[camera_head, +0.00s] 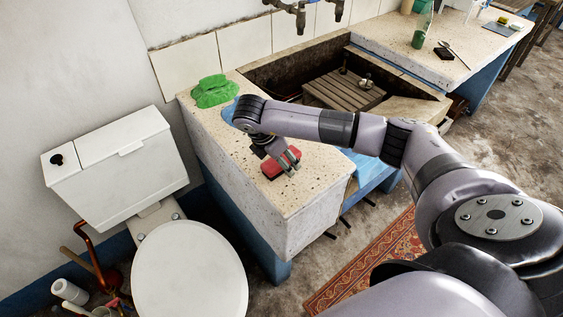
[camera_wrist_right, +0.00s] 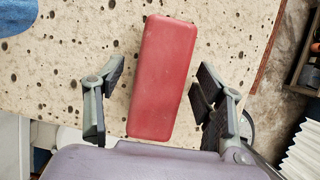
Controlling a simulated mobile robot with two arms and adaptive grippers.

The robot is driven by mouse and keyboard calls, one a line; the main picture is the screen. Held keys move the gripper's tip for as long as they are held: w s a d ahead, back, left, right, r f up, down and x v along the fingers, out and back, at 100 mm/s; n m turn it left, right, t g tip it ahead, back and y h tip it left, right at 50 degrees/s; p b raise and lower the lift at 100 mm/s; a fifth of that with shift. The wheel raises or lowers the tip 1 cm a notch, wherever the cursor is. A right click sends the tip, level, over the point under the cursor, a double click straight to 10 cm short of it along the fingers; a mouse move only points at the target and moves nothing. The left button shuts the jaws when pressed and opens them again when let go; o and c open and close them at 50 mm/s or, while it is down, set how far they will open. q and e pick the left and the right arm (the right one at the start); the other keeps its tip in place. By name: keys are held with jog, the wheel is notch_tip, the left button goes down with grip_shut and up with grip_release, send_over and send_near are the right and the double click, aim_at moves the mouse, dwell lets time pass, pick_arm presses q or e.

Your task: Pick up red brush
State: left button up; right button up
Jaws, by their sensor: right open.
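The red brush (camera_head: 272,169) lies on the speckled stone counter (camera_head: 300,205), near its front end. In the right wrist view the red brush (camera_wrist_right: 162,78) is a red block with rounded corners, lying lengthwise between the fingers. My right gripper (camera_head: 284,163) is right over the brush and partly hides it in the head view. In the right wrist view the right gripper (camera_wrist_right: 160,100) is open, with one finger on each side of the brush and a gap on both sides. Its lower end is close to the gripper's palm. My left gripper is not in view.
A green cloth (camera_head: 213,91) lies at the back left of the counter, with something blue beside it. A sunken trough with a wooden washboard (camera_head: 343,91) is behind my arm. A white toilet (camera_head: 188,270) stands at the left. A green bottle (camera_head: 421,32) stands on the far counter.

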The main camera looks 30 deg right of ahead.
jog(key=shift+f, duration=0.2)
jog(key=shift+c, duration=0.3)
jog(key=c, duration=1.2)
